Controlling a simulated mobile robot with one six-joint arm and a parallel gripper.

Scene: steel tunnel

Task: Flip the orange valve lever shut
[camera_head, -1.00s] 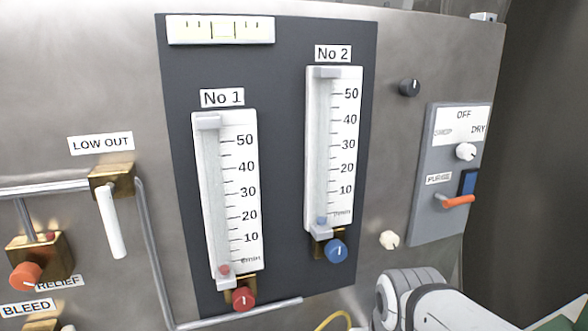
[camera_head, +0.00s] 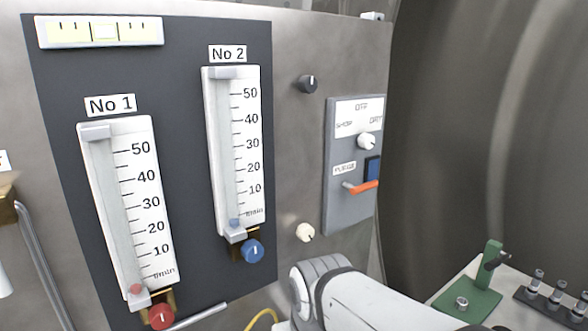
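The orange valve lever (camera_head: 363,187) is on the grey switch box (camera_head: 340,215) at the right end of the steel panel, beside the PURGE label (camera_head: 344,168). It sticks out to the right, nearly level and tilted slightly up at its right end. A blue rectangular part (camera_head: 372,168) is just above it. My white and grey arm shows at the bottom centre, below the box. My gripper is outside the view, and nothing is seen touching the lever.
Two flow gauges, No 1 (camera_head: 132,205) and No 2 (camera_head: 238,150), fill the left of the panel. A white knob (camera_head: 366,141), a black knob (camera_head: 308,84) and a cream knob (camera_head: 305,232) stick out. A green stand (camera_head: 488,275) is on a bench at lower right.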

